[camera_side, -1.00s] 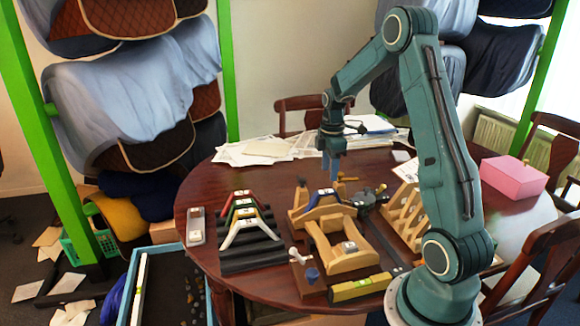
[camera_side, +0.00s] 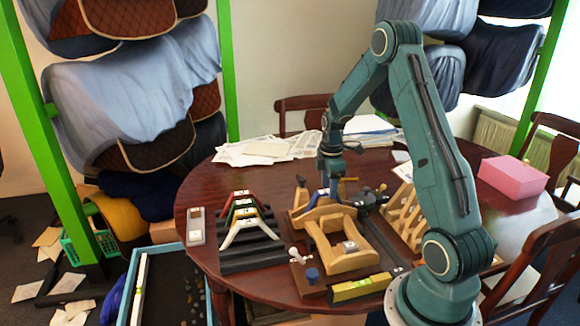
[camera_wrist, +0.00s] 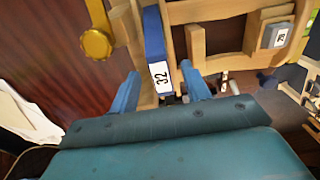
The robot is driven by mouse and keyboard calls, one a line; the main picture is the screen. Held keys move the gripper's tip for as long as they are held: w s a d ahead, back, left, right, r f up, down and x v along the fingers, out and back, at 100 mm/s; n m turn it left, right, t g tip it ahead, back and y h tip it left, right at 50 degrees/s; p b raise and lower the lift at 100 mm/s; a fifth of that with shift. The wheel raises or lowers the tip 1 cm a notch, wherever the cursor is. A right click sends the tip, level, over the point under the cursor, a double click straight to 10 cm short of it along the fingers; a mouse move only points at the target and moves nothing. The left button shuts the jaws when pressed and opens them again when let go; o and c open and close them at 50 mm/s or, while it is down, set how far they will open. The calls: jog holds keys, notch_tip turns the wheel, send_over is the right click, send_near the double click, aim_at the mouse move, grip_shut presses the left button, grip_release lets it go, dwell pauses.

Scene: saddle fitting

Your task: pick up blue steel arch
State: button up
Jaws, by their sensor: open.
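The blue steel arch (camera_wrist: 153,32) carries a white label reading 32 and sits on the wooden saddle fixture in the wrist view. In the side view only a small blue part of the arch (camera_side: 319,197) shows beneath my gripper (camera_side: 328,184). In the wrist view my gripper (camera_wrist: 160,80) is open, with one blue finger on each side of the arch's labelled end. The fingers stand apart from the arch, and contact is not visible. The wooden fixture (camera_side: 345,262) has a light frame and a label reading 78 on a grey block (camera_wrist: 277,36).
A dark ribbed rack (camera_side: 250,257) with several coloured arches stands left of the fixture. A brass knob (camera_wrist: 97,44) sits close to the left finger. A wooden lattice stand (camera_side: 402,215) is to the right, and a yellow level (camera_side: 362,287) lies in front. Papers lie behind.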

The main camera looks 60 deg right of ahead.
jog(key=shift+c, duration=0.5)
grip_shut()
dwell(1.3)
